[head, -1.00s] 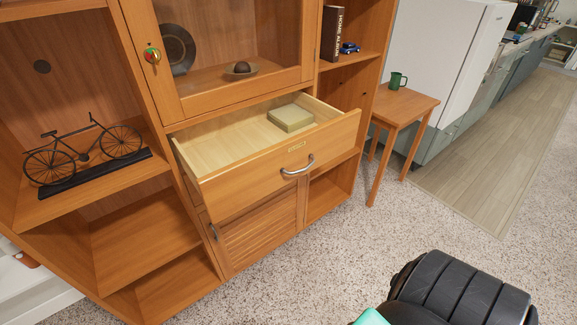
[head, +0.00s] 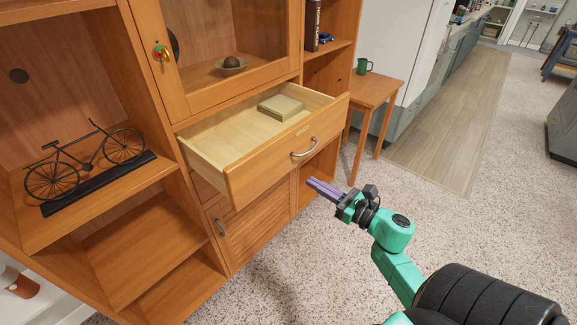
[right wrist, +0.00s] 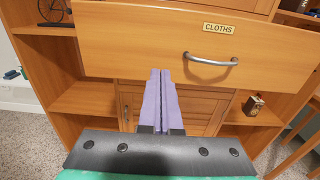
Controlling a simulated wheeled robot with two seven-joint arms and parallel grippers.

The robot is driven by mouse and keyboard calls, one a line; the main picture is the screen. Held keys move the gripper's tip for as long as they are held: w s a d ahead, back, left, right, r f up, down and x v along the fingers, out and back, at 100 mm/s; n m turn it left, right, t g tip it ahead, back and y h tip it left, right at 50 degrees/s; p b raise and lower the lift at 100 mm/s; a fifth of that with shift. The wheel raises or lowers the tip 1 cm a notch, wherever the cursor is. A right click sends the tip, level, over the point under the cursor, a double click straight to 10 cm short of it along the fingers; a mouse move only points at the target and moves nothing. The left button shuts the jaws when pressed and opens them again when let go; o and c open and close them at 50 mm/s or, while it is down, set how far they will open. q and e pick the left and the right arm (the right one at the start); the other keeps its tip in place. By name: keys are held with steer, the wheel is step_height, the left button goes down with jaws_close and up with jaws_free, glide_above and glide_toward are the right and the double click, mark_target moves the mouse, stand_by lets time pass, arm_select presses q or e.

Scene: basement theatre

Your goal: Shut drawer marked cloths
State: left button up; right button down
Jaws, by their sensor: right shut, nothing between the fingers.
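The wooden drawer (head: 262,168) stands pulled out of the cabinet, with a folded pale green cloth or box (head: 280,107) inside. Its front carries a curved metal handle (head: 304,149). In the right wrist view the label CLOTHS (right wrist: 219,28) shows on the drawer front (right wrist: 140,40), above the handle (right wrist: 210,60). My right gripper (head: 311,183) is shut and empty, with its purple fingers together. It is in front of and below the handle, apart from it. In the right wrist view the fingertips (right wrist: 160,73) point toward the drawer's lower edge, left of the handle. My left gripper is not in view.
A small wooden side table (head: 372,92) with a green mug (head: 364,66) stands right of the cabinet. A model bicycle (head: 85,165) sits on a left shelf. A glass door (head: 225,50) is above the drawer. Speckled floor (head: 450,225) is clear to the right.

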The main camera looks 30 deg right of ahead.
mark_target(278, 163)
steer(key=p+x, duration=0.2)
steer(key=x, duration=0.8)
steer(key=shift+w+a+r+p, duration=0.1)
steer(key=shift+a+p, duration=0.1)
steer(key=shift+p, duration=0.2)
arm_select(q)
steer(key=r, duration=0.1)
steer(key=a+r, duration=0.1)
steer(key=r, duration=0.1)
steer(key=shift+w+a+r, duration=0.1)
